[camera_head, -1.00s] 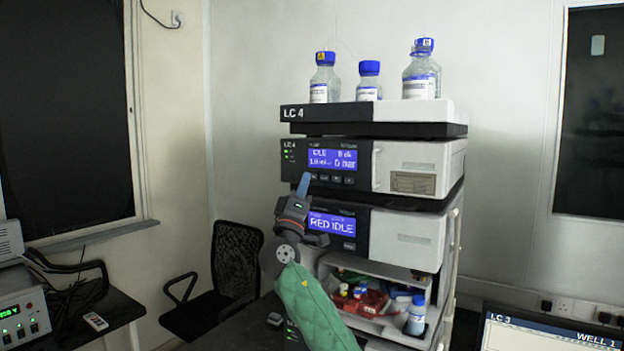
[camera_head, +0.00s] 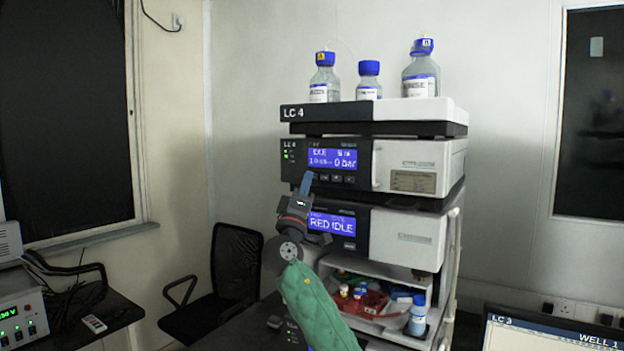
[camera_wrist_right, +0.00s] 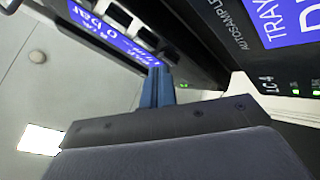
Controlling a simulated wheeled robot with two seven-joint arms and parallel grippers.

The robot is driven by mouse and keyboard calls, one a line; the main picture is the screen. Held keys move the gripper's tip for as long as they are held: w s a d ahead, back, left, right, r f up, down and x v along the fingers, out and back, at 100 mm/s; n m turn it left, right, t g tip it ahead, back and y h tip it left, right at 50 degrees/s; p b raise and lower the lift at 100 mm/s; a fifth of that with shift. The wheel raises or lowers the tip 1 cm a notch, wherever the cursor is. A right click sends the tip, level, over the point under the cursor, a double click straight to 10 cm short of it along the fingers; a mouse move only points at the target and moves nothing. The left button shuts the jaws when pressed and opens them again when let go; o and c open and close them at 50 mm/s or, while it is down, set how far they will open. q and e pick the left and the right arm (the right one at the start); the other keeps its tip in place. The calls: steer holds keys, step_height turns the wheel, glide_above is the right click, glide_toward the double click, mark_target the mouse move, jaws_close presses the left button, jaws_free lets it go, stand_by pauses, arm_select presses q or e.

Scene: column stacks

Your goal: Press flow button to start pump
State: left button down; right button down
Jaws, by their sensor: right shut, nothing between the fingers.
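The pump module (camera_head: 333,160) is the upper unit with a blue display in the LC 4 stack. Its display appears to read IDLE and 0 bar. A row of small dark buttons (camera_head: 336,179) runs under the display. My right gripper (camera_head: 308,180) is shut and empty, its blue fingers pointing up at the left end of that row and hiding part of it. In the right wrist view the blue fingers (camera_wrist_right: 157,88) end close to the endmost visible button (camera_wrist_right: 168,56). I cannot tell whether they touch it. My left gripper is not in view.
A lower module (camera_head: 334,222) reads RED IDLE behind my right wrist. Bottles (camera_head: 369,80) stand on top of the stack. An open shelf (camera_head: 360,300) below holds small items. A chair (camera_head: 236,265) stands to the left, a monitor (camera_head: 550,332) at lower right.

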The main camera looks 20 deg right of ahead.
steer(key=shift+w+d+b, duration=0.15)
steer(key=shift+d+b, duration=0.1)
steer(key=shift+b, duration=0.05)
steer(key=shift+a, duration=0.15)
stand_by(0.6)
steer(key=shift+s+a+b, duration=0.4)
steer(key=shift+s+a, duration=0.1)
steer(key=shift+a, duration=0.05)
steer(key=shift+s+a+b, duration=0.35)
steer(key=shift+s+a, duration=0.45)
steer(key=shift+a, duration=0.2)
steer(key=shift+s+a+b, duration=0.3)
steer(key=shift+s+a, duration=0.45)
steer(key=shift+a, duration=0.25)
stand_by(0.7)
